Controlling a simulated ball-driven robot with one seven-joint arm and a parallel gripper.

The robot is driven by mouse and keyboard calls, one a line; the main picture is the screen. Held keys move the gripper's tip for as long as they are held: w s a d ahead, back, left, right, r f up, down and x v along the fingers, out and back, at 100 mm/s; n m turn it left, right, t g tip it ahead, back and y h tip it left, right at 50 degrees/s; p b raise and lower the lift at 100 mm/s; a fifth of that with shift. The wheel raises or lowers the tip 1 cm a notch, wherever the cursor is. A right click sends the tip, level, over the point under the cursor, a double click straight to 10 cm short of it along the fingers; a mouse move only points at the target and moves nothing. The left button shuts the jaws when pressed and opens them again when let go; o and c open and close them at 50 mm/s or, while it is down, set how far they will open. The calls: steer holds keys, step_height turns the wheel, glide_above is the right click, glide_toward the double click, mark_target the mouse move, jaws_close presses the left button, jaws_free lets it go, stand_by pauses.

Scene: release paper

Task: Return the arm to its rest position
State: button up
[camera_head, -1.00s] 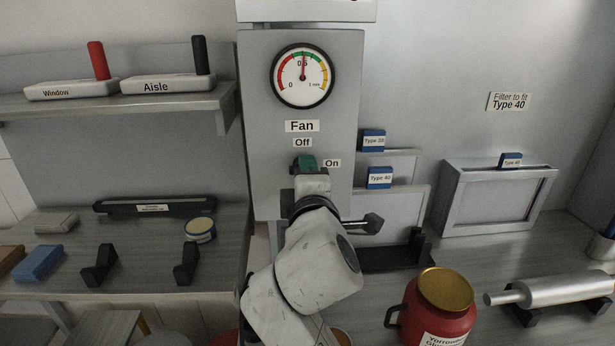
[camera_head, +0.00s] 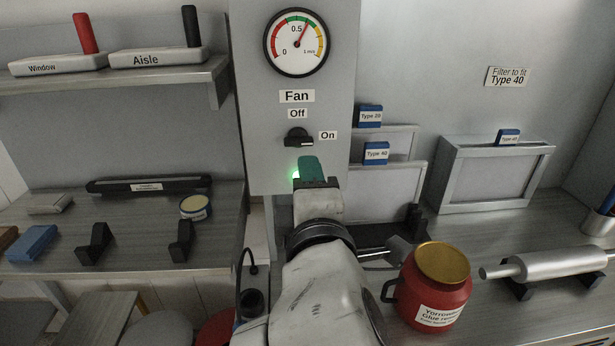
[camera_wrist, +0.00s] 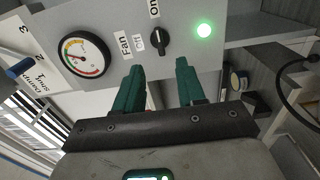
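My gripper (camera_head: 311,170) is at the end of my raised white arm, in front of the fan panel's lower edge in the head view. In the wrist view its two green fingers (camera_wrist: 159,70) stand apart with nothing between them. The black fan knob (camera_head: 299,138) is above the fingertips and clear of them, its handle turned sideways toward the On label (camera_head: 328,135). The knob also shows in the wrist view (camera_wrist: 160,40). A green light glows on the panel (camera_wrist: 204,30). The gauge (camera_head: 297,42) needle points up and slightly right, past 0.5.
A red glue jar (camera_head: 436,287) stands on the right bench near my arm. A metal roller (camera_head: 550,264) lies on black stands beside it. Framed filters (camera_head: 495,174) stand behind. The left bench (camera_head: 140,222) holds black brackets and a small tin (camera_head: 195,207).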

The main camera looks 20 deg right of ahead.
stand_by(0.3)
steer(key=s+d+f+m+g+y, duration=0.1)
steer(key=s+d+f+m+g, duration=0.2)
steer(key=f, duration=0.6)
steer(key=s+d+f+m+g, duration=0.2)
steer(key=s+d+f+g, duration=0.1)
steer(key=f, duration=0.6)
steer(key=s+d+f+m+g+y, duration=0.1)
steer(key=s+d+f+m+g, duration=0.15)
steer(key=f, duration=0.65)
steer(key=s+d+f+m+g+y, duration=0.1)
steer(key=s+d+f+m+g, duration=0.1)
steer(key=s+f+m+g, duration=0.2)
steer(key=s+d+f+m+g+y, duration=0.1)
steer(key=s+d+f+m+g, duration=0.1)
steer(key=s+f, duration=0.9)
steer(key=s+m+g, duration=0.1)
steer(key=s+g, duration=0.1)
steer(key=s, duration=0.3)
steer(key=shift+s+d+m, duration=0.25)
steer(key=shift+s+m, duration=0.1)
steer(key=shift+s, duration=0.05)
